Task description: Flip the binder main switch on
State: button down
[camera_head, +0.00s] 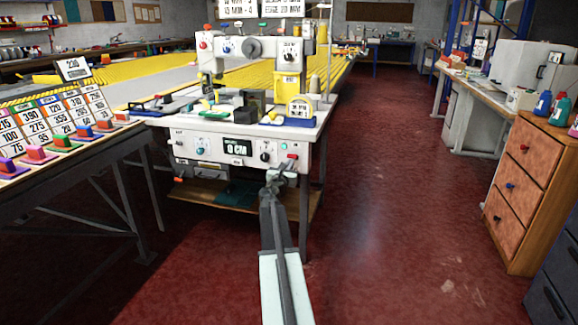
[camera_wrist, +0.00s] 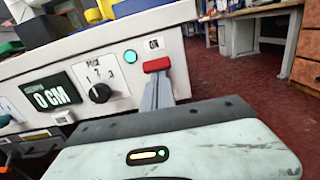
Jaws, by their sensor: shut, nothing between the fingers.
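The binder (camera_head: 245,130) is a white machine with a control panel on its front. The main switch (camera_wrist: 157,65) is a red lever at the panel's right end, directly below a label reading ON; it also shows small in the head view (camera_head: 291,156). The fingers hide the panel below the lever. In the head view my gripper (camera_head: 277,176) is in front of the panel.
Left of the switch are a black dial (camera_wrist: 99,92) and a display reading 0 CM (camera_wrist: 51,98). The left table (camera_head: 95,135) holds numbered cards and coloured blocks. A wooden drawer cabinet (camera_head: 535,185) stands at right. The red floor between is clear.

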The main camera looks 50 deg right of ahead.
jog(key=shift+w+d+r+p, duration=0.2)
jog(key=shift+d+r, duration=0.15)
jog(key=shift+r, duration=0.2)
jog(key=shift+w+d+r+p, duration=0.15)
jog(key=shift+d+r, duration=0.2)
jog(key=shift+r, duration=0.15)
jog(key=shift+f, duration=0.1)
jog(key=s+a+f+m+b, duration=0.1)
jog(key=a+f+b, duration=0.2)
jog(key=f+b, duration=0.2)
jog(key=s+a+r+p, duration=0.2)
jog(key=a+r+p, duration=0.4)
jog(key=r+p, duration=0.1)
jog(key=shift+s+a+r+p, duration=0.15)
jog(key=shift+s+r+p, duration=0.1)
jog(key=shift+s+p, duration=0.15)
